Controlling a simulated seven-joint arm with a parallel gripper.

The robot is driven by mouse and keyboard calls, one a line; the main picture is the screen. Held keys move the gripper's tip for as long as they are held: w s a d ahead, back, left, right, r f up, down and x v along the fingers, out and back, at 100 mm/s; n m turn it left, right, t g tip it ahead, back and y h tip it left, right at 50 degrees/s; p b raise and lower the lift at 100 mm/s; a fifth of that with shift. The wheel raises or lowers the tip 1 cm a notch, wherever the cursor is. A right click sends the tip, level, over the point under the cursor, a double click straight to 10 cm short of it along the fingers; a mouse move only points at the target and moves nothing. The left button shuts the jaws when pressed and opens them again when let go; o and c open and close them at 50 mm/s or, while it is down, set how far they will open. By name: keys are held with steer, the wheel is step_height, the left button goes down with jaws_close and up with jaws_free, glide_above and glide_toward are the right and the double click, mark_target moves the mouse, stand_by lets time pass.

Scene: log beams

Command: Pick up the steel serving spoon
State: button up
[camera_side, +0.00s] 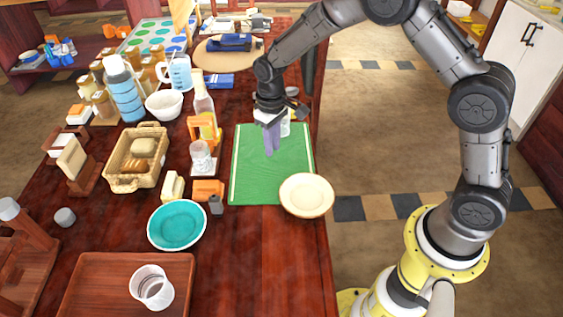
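I cannot make out a steel serving spoon in the side view; it may be hidden or too small to tell. My gripper (270,145) points down over the far part of the green mat (265,178). Its purple fingers look close together, and I cannot tell whether there is a gap or anything between them. A pale, clear jar-like thing (286,128) is partly hidden behind the gripper.
A cream plate (306,195) overlaps the mat's near right corner. A teal bowl (177,225), bread basket (126,183), white bowl (164,104), bottle (204,102) and glass jar (202,160) stand to the left. A brown tray (95,280) holds a clear cup (152,287). The mat's middle is clear.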

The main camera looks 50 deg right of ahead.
steer(key=shift+o, duration=1.1)
steer(key=shift+r, duration=0.1)
